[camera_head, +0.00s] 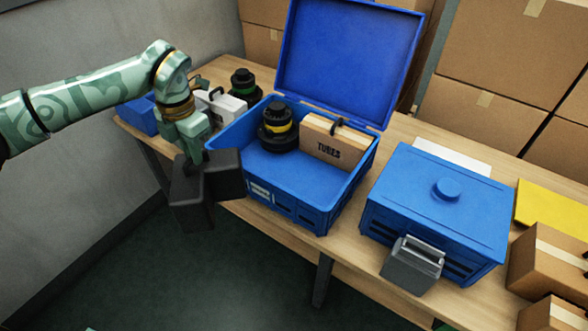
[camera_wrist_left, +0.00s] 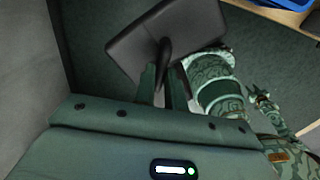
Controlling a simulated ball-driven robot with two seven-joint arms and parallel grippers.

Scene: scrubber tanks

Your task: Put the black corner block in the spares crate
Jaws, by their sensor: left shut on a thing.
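The black corner block (camera_head: 190,197) is an L-shaped dark piece with two faces. It hangs in my left gripper (camera_head: 196,158), in front of the table edge and just left of the open blue crate's near-left corner. In the left wrist view my left gripper (camera_wrist_left: 162,75) is shut on the block (camera_wrist_left: 135,45) by a thin black part. The open blue crate (camera_head: 295,212) has its lid (camera_head: 345,60) raised at the back. I cannot read which crate is for spares.
The open crate holds a yellow-banded black canister (camera_head: 278,130) and a TUBES box (camera_head: 328,143), with bare floor at the front left. A closed blue crate (camera_head: 440,205) stands to the right. A green-banded canister (camera_head: 245,86) and white case (camera_head: 222,105) stand behind.

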